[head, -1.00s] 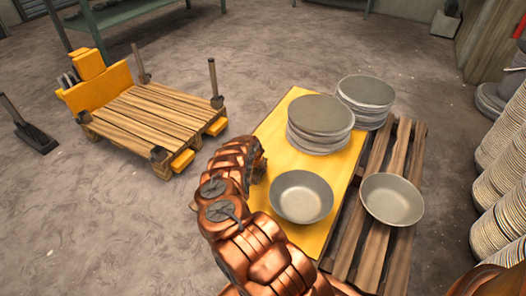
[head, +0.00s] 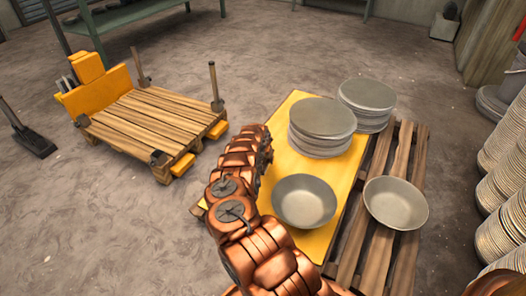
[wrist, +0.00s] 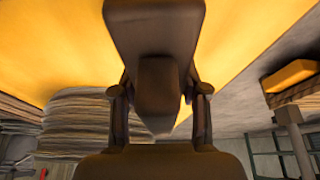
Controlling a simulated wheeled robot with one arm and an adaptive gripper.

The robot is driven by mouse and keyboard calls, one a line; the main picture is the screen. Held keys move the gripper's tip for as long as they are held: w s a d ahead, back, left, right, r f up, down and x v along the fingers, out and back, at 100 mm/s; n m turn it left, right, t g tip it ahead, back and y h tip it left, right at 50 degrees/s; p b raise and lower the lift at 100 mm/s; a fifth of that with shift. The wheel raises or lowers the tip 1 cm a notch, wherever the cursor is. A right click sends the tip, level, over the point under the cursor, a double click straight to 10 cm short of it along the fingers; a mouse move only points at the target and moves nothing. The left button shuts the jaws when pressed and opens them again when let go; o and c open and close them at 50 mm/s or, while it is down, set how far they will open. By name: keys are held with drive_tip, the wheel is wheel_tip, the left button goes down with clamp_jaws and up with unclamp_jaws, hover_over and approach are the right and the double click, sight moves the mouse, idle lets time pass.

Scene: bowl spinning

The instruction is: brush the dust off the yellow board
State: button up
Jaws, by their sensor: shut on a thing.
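The yellow board (head: 315,178) lies on a wooden pallet in the head view, with bowls on it. It also fills the upper part of the wrist view (wrist: 50,40). My gripper (wrist: 158,105) is shut on a dark brown brush (wrist: 155,30), whose block stands between the two fingers, close to the board. I cannot tell whether its bristles touch the board. In the head view my copper arm reaches the board's left edge and hides the gripper and brush. I cannot make out dust on the board.
A stack of grey bowls (head: 321,120) and a single bowl (head: 304,201) sit on the board. Another stack (head: 367,97) stands behind, and one bowl (head: 396,203) is on the pallet slats (head: 352,240) at right. A yellow pallet cart (head: 150,120) stands left, with clear floor between.

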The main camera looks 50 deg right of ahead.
drive_tip(key=shift+r+p, duration=0.9)
drive_tip(key=shift+r, duration=1)
